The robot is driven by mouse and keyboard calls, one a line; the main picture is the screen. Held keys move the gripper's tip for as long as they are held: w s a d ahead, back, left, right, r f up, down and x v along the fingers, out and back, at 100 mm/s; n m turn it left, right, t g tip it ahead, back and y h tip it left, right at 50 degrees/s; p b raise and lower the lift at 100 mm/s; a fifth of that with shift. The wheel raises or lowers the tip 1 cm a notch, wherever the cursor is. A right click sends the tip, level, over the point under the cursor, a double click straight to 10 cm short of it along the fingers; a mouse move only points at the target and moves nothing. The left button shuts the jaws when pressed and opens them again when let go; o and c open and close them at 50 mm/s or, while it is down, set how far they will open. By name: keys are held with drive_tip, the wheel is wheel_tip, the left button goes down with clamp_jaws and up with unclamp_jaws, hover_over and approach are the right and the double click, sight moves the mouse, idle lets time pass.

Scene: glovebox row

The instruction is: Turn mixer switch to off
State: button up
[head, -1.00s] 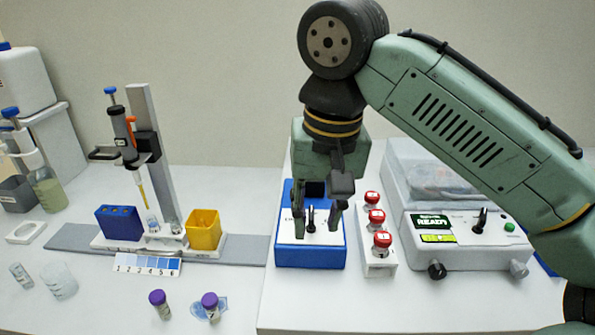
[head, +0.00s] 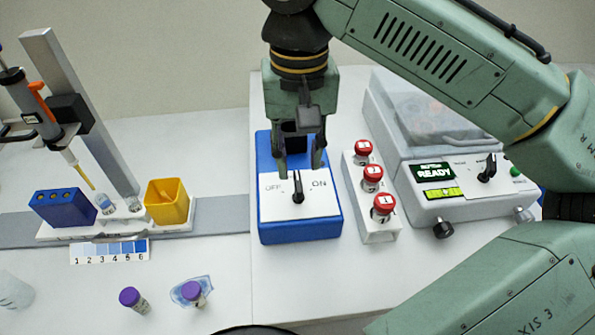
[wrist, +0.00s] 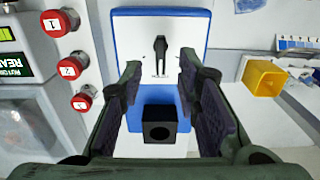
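The mixer is a blue box (head: 300,232) with a white top plate (head: 325,205) marked OFF on the left and ON on the right. Its black lever switch (head: 297,190) points roughly toward the back, between the two words. The switch also shows in the wrist view (wrist: 160,58), standing on the white plate. My gripper (head: 301,172) is over the mixer, just behind the switch, with its two fingers apart. In the wrist view my gripper (wrist: 160,78) is open and empty, with the switch beyond the fingertips, roughly between their lines. I cannot tell any contact.
A white strip with red numbered caps (head: 372,176) stands close to the mixer's right. Beyond it is a machine with a READY screen (head: 433,171). At left are a yellow cup (head: 167,201), a blue rack (head: 64,209) and purple-capped vials (head: 130,298). Bench in front of the mixer is clear.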

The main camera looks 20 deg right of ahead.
sight(298, 181)
wheel_tip(298, 181, down, 5)
drive_tip(key=b, duration=0.3)
drive_tip(key=shift+w+b, duration=0.1)
drive_tip(key=shift+b, duration=0.2)
clamp_jaws()
